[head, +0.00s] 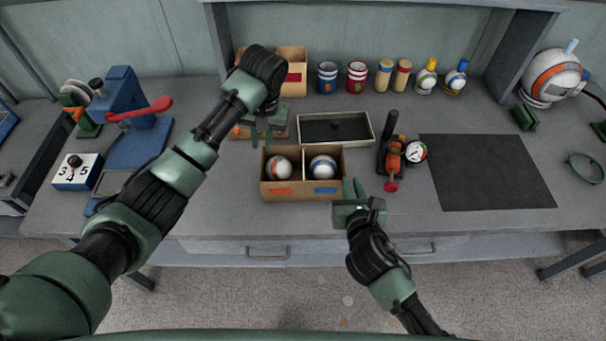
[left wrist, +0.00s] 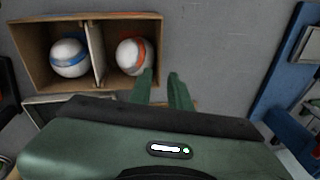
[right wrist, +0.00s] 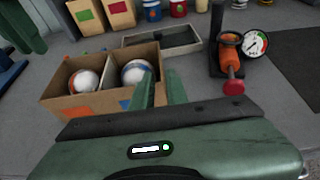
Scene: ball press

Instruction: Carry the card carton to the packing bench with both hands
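The card carton (head: 303,190) sits on the grey bench, open at the top, with a divider and two compartments. One white ball with orange (head: 278,168) lies in its left compartment, and one with blue (head: 322,167) in its right. My left gripper (head: 261,137) is open by the carton's left end; in the left wrist view its fingers (left wrist: 162,88) appear either side of the end wall's line. My right gripper (head: 354,187) is open by the right end; in the right wrist view its fingers (right wrist: 160,88) look similarly placed. Contact with the carton cannot be told.
A shallow tray (head: 335,127) lies just behind the carton. A black stand with an orange pump and gauge (head: 395,155) stands close at its right. A dark mat (head: 485,172) lies further right. A blue press with a red lever (head: 135,110) stands at left.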

